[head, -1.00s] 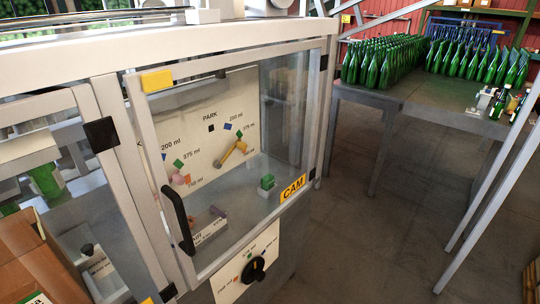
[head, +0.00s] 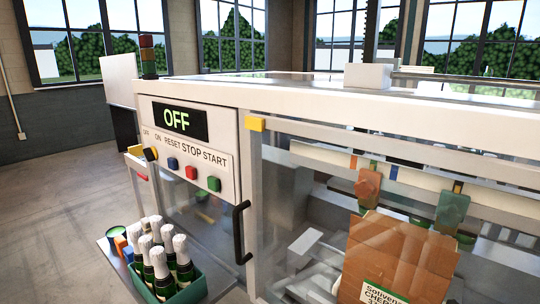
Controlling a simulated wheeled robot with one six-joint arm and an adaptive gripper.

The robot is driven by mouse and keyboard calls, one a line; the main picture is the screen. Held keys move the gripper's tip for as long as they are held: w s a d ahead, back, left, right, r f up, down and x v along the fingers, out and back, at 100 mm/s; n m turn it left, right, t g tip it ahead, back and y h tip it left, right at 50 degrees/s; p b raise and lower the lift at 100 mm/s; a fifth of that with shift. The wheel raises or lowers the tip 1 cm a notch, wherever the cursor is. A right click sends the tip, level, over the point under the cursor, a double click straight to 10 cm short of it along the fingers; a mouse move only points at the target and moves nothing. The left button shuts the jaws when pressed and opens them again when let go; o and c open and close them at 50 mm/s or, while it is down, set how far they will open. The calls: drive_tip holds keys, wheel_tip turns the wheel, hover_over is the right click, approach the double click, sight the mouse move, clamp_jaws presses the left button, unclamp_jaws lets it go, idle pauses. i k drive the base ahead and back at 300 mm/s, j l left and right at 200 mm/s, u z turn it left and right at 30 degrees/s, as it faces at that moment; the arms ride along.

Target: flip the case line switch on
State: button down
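The case line's control panel (head: 165,135) is on the near left end of the white machine in the head view. Its display (head: 180,120) reads OFF in green letters. A black rotary switch (head: 151,154) sits at the panel's left, below the OFF and ON labels. Which label it points to is too small to tell. To its right are a blue button (head: 172,163), a red button (head: 191,172) and a green button (head: 213,184) under RESET, STOP and START. My gripper is not in view.
A green crate of foil-topped bottles (head: 165,285) stands on a low shelf below the panel. A black door handle (head: 240,232) juts out right of the panel. A cardboard box (head: 385,255) is behind the clear guard. Open floor (head: 60,220) lies to the left.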

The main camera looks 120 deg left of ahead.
sight(151, 154)
drive_tip(key=k+u, duration=0.1)
drive_tip(key=u, duration=3.7)
